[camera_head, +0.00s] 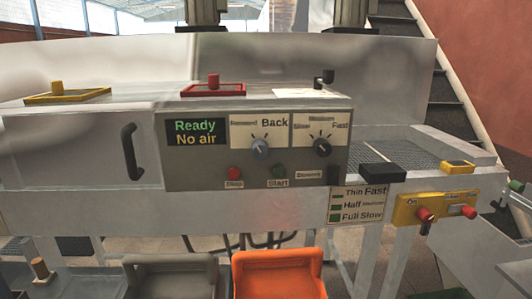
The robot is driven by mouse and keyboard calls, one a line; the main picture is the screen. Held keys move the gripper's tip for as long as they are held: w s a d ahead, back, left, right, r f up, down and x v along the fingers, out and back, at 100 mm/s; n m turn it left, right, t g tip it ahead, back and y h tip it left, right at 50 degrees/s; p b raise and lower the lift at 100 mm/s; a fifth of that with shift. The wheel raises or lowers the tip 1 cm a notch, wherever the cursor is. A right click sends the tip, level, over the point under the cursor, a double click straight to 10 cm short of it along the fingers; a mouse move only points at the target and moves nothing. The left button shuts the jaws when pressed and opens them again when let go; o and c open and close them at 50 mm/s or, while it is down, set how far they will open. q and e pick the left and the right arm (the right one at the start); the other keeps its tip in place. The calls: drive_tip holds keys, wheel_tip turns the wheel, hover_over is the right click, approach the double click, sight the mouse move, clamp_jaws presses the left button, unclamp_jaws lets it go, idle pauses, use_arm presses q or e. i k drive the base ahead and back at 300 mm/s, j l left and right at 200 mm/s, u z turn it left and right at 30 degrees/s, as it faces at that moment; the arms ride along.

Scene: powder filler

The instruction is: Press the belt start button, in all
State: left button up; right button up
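At the right, a yellow control box (403,215) hangs below a dark mesh belt surface (415,148). It bears a red knob (424,214) near an On label and another red button (469,211). The small lettering there is hard to read, and I cannot tell which button is the belt start. Neither of my grippers shows.
A lit display (196,132) reads Ready, No air. Two dials (260,148) (322,147) sit above the buttons. A speed sign (357,205) hangs to the right. A grey bin (170,277) and an orange bin (278,276) stand in front below. Stairs rise behind at the right.

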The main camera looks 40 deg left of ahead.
sight(278, 171)
drive_tip(key=u, duration=1.2)
